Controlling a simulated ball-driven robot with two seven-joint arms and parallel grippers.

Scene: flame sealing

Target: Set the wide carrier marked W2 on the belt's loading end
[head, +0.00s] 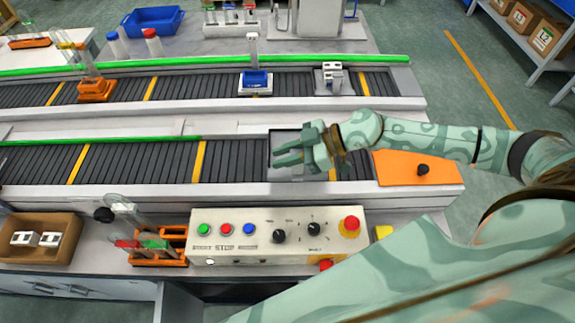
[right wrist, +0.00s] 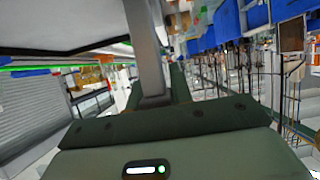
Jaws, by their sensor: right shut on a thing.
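My right gripper (head: 288,152) reaches in from the right over the near belt (head: 135,163). It is shut on a grey, flat carrier (head: 287,174), which lies under the fingers near the belt's right end. In the right wrist view, a grey upright post (right wrist: 146,45) stands between the fingers and joins a wide flat plate (right wrist: 60,22). No W2 marking is readable. I cannot tell whether the carrier touches the belt or hangs just above it. The gripper hides part of it. My left gripper is not in view.
An orange end plate (head: 400,168) with a black knob is right of the carrier. The control box (head: 270,246) stands in front. The far belt bears an orange carrier (head: 96,90), a blue one (head: 256,84) and a grey-white one (head: 332,80). The near belt's left stretch is clear.

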